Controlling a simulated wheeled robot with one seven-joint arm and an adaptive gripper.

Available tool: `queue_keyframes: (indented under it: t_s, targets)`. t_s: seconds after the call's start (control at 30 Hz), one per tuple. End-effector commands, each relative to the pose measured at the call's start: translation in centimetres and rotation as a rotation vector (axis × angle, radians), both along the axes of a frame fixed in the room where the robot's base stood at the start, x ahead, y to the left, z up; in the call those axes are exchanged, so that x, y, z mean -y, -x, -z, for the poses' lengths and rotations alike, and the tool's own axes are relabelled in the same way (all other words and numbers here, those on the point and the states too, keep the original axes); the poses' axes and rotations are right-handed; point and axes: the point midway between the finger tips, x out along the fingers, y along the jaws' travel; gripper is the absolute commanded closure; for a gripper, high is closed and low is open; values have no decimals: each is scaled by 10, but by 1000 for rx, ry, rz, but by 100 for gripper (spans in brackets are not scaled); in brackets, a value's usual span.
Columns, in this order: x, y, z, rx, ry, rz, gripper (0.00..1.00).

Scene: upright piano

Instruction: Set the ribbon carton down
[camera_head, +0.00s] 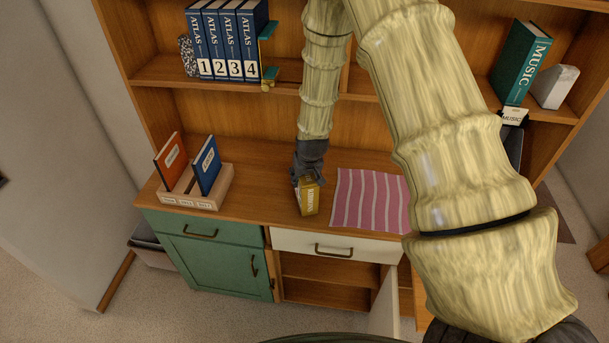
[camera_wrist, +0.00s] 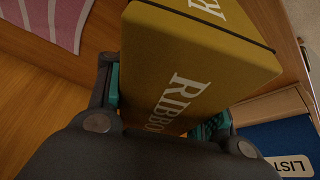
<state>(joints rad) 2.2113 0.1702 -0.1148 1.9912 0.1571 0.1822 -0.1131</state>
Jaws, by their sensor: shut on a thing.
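The ribbon carton (camera_head: 309,199) is a mustard-yellow box with white lettering. It is between the fingers of my gripper (camera_head: 307,176), which is shut on it, over the wooden counter (camera_head: 262,190). I cannot tell whether its lower end touches the counter or hangs just above it. In the wrist view the carton (camera_wrist: 205,55) fills the upper middle, with "RIBBO" readable and a dark line along its top edge. The fingers of my gripper (camera_wrist: 165,108) grip its two sides, with teal pads showing; the carton hides the rest of the fingers.
A pink striped cloth (camera_head: 370,201) lies right of the carton. A wooden rack (camera_head: 206,194) with an orange book (camera_head: 171,160) and a blue book (camera_head: 207,165) stands left. Below, a cabinet door (camera_head: 385,305) hangs open. Bare counter separates rack and carton.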

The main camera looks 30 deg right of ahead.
Motion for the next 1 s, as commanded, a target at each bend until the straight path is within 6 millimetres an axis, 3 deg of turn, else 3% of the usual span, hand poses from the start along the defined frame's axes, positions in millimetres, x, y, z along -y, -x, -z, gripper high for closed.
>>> queue_keyframes:
  t_s: [0.23, 0.27, 0.37, 0.83, 1.0]
  targets:
    - [0, 0, 3, 0, 0, 0, 83]
    - [0, 0, 2, 0, 0, 0, 46]
    - [0, 0, 2, 0, 0, 0, 28]
    - [0, 1, -2, 0, 0, 0, 28]
    - [-2, 5, -15, 2, 0, 0, 28]
